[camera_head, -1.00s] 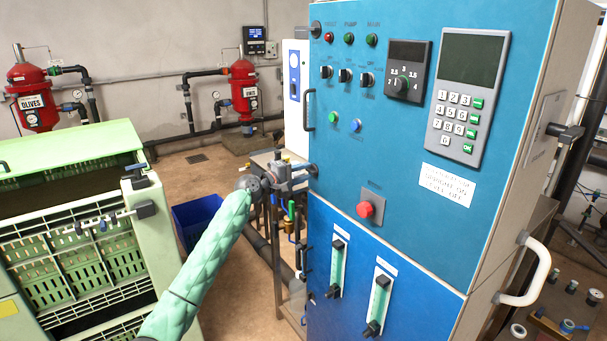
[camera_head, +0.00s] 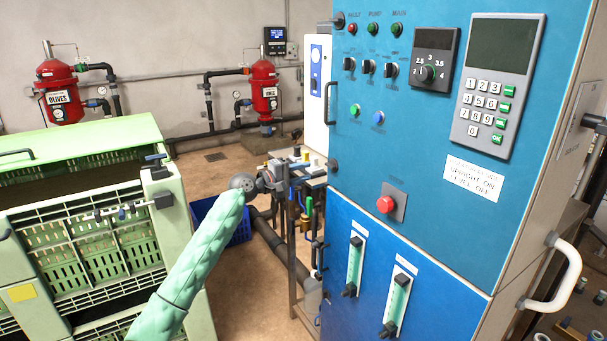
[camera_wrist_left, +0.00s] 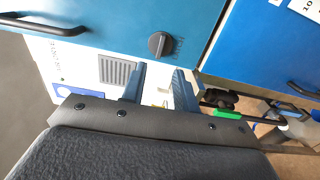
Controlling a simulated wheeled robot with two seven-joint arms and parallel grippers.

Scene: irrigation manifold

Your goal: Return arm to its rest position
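My left arm, in a pale green sleeve, reaches in from the bottom of the head view. Its gripper (camera_head: 290,179) is just left of the blue control cabinet's (camera_head: 345,180) left edge, with no contact visible. In the left wrist view the two fingers (camera_wrist_left: 160,86) are apart with nothing between them. A dark rotary knob (camera_wrist_left: 160,44) on a blue panel shows just beyond the fingertips; the gripper is not around it. My right gripper is in neither view.
A green crate (camera_head: 185,250) stands left of my arm. A blue bin (camera_head: 237,232) and pipework (camera_head: 268,235) lie low behind the gripper. The cabinet's white handle (camera_head: 565,275) sticks out at right. Red tanks (camera_head: 264,92) stand at the back wall. Some floor (camera_head: 245,290) is bare.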

